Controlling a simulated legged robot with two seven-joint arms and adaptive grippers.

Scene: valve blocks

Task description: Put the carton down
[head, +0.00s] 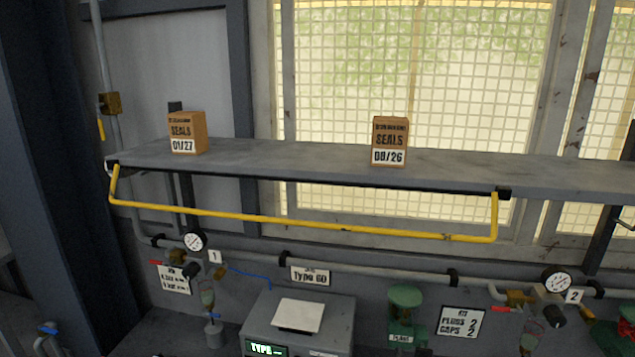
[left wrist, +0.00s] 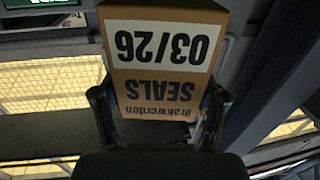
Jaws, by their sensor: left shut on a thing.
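In the left wrist view my left gripper (left wrist: 160,97) is shut on a brown carton (left wrist: 150,90), with a finger on each side of it. The carton's white label reads "03/26" above the word "SEALS", and the print appears upside down in that view. Neither this carton nor either gripper shows in the head view. There, a grey shelf (head: 290,157) bears two similar cartons: one marked "01/27" (head: 187,132) near the left end, and one marked "08/26" (head: 390,140) near the middle. My right gripper is in neither view.
A yellow rail (head: 300,222) runs along the shelf's front. The shelf is bare between the two cartons and right of the "08/26" carton. Below are a grey box with a display (head: 262,347), gauges (head: 194,240) and pipework. A meshed window (head: 420,70) stands behind.

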